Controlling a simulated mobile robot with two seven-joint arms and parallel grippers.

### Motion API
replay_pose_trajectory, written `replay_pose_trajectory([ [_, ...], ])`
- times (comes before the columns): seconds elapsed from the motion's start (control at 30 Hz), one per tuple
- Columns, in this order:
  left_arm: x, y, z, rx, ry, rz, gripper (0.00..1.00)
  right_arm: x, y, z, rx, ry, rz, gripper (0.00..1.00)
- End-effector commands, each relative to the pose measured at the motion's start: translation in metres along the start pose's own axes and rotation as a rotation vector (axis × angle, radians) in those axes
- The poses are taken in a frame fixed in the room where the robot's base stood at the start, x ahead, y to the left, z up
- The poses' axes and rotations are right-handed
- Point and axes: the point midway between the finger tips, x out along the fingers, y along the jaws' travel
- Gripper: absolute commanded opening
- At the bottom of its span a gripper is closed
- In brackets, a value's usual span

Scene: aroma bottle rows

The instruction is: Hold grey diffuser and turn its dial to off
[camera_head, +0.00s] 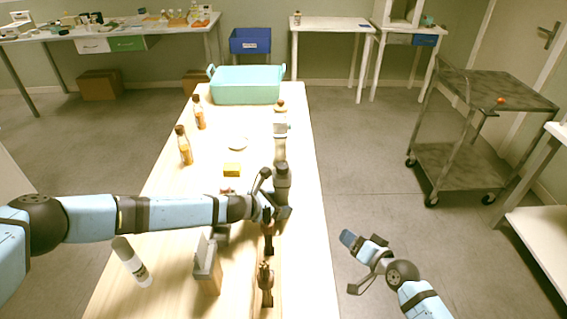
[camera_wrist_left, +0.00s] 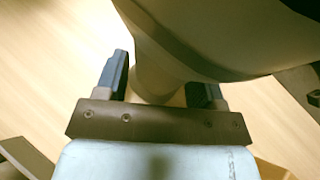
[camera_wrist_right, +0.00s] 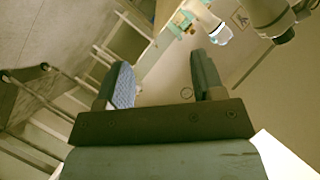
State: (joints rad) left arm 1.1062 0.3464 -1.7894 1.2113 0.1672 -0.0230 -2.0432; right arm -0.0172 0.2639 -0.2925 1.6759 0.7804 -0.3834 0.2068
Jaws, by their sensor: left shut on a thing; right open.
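The grey diffuser (camera_wrist_left: 215,35) fills the upper right of the left wrist view, very close, with a wide body and a narrower round part between the fingers. My left gripper (camera_wrist_left: 161,80) is shut on that narrower part. In the head view my left arm reaches across the table, and its dark wrist parts hide most of the hold. The dial is not clearly visible. My right gripper (camera_head: 349,240) is open and empty, beyond the table's right edge, above the floor. Its two fingers stand apart in the right wrist view (camera_wrist_right: 158,80).
Brown bottles (camera_head: 185,147) stand along the left of the wooden table. A white bottle (camera_head: 131,262) and a grey upright item (camera_head: 207,270) are near the front, with small brown items (camera_head: 266,284) beside them. A teal bin (camera_head: 245,88) sits at the far end.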

Motion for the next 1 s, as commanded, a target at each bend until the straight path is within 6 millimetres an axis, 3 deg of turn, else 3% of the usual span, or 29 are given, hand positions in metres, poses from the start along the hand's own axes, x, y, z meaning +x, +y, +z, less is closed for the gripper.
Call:
replay_pose_trajectory([
  [0.03,0.001,-0.003,-0.006,-0.002,0.007,-0.003,0.5,0.015,-0.004,-0.024,0.026,0.007,-0.023,0.62],
  [0.2,0.001,-0.003,-0.007,-0.002,0.008,-0.003,0.5,0.057,-0.03,-0.086,0.07,-0.035,-0.097,0.62],
  [0.37,0.001,-0.003,-0.007,-0.002,0.008,-0.003,0.5,0.091,-0.079,-0.12,-0.078,-0.179,-0.165,0.62],
  [0.5,0.001,-0.003,-0.007,-0.002,0.008,-0.003,0.5,0.111,-0.134,-0.131,-0.354,-0.371,-0.231,0.62],
  [0.63,0.001,-0.003,-0.008,-0.002,0.009,-0.004,0.5,0.116,-0.181,-0.139,-0.665,-0.566,-0.298,0.62],
  [0.8,0.001,-0.003,-0.008,-0.002,0.009,-0.004,0.5,0.107,-0.23,-0.156,-1.042,-0.807,-0.383,0.62],
  [1.0,0.001,-0.004,-0.009,-0.002,0.01,-0.004,0.5,0.089,-0.262,-0.177,-1.325,-1.014,-0.45,0.62],
])
